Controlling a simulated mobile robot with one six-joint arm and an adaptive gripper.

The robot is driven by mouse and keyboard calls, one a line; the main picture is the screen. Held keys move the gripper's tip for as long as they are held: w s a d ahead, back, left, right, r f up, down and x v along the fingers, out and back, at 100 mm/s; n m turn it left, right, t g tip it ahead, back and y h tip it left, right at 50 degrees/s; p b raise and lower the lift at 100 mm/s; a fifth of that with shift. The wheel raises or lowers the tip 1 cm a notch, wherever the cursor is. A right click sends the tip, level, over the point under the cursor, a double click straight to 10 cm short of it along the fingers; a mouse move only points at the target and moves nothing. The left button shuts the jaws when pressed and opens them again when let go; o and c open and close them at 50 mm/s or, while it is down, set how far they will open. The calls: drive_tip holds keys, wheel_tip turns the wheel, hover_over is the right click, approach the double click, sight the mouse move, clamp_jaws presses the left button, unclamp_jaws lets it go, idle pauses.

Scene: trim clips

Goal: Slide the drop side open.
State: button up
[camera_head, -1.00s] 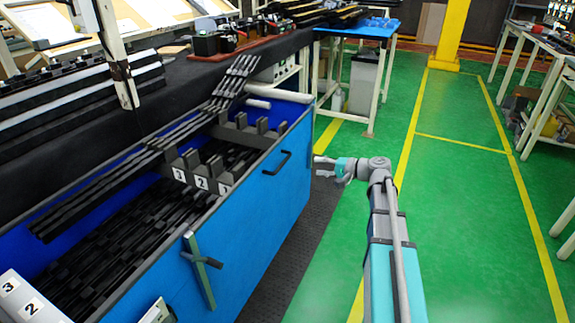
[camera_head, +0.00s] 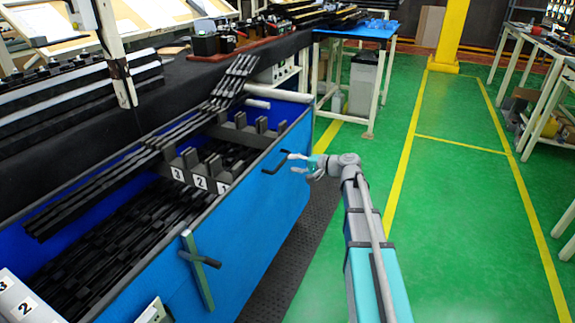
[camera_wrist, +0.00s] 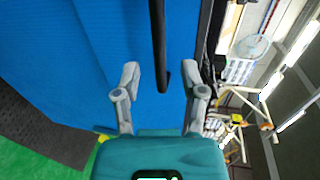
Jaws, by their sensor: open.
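The drop side is the blue front panel (camera_head: 255,215) of a long bin. A black bar handle (camera_head: 272,164) is fixed near its right end. My gripper (camera_head: 295,162) is open beside this handle, at its right. In the wrist view the black handle (camera_wrist: 159,45) runs down between the two fingers of my gripper (camera_wrist: 163,85), in front of the blue panel (camera_wrist: 100,50). The fingers stand on either side of the handle's end, and nothing is gripped. Whether a fingertip touches the handle or panel I cannot tell.
A teal latch bar with a dark lever (camera_head: 200,265) is on the panel's left part. A blue-topped table (camera_head: 355,32) stands behind. Green floor (camera_head: 450,220) is free at right.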

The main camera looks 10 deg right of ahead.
sight(283, 161)
drive_tip(key=shift+b+x, duration=0.4)
drive_tip(key=shift+x, duration=1.95)
clamp_jaws()
